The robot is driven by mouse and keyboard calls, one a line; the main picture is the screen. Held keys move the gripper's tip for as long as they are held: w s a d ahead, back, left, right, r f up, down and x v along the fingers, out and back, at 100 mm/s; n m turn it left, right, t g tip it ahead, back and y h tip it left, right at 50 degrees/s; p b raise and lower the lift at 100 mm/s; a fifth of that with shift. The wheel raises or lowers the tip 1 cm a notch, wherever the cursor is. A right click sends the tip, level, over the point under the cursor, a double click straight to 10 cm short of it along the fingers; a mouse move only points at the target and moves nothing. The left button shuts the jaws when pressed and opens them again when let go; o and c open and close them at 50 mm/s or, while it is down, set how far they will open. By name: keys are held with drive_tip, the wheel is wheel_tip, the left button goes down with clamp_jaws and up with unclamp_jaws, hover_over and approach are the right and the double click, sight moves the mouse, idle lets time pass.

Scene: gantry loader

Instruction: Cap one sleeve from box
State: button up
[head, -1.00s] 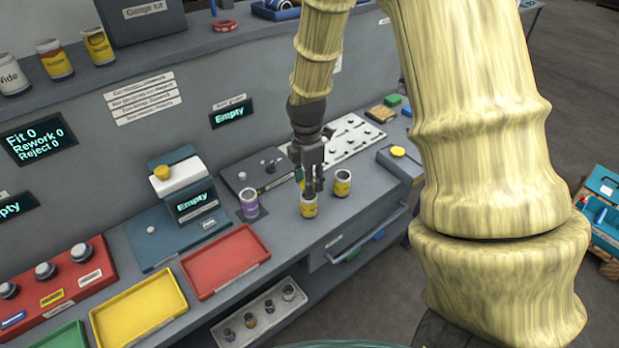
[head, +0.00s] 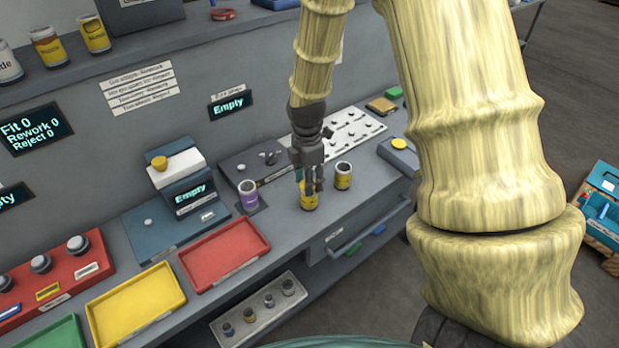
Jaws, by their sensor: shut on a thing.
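My gripper (head: 312,187) points down over the bench and is shut on a yellow-labelled can-like sleeve (head: 308,201). The fingers cover part of its rim, and I cannot tell whether it touches the bench. A second yellow-labelled sleeve (head: 343,175) stands upright just right of the gripper. A purple-labelled sleeve (head: 249,194) stands to its left. A pale rack or box (head: 240,335) below the bench front holds several small dark-topped cylinders. I cannot make out a cap on the held sleeve.
A red tray (head: 262,249), a yellow tray (head: 178,303) and a green tray (head: 70,331) line the bench's front left. A blue device with an "Empty" display (head: 190,193) stands behind them. A white pegged board (head: 345,138) lies behind the gripper. My own arm blocks the right.

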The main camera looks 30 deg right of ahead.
drive_tip(key=shift+f, duration=0.1)
idle(0.5)
drive_tip(key=o, duration=0.8)
wheel_tip(320, 180, up, 12)
drive_tip(key=shift+w+f, duration=0.1)
drive_tip(key=shift+w, duration=0.05)
idle(0.3)
idle(0.5)
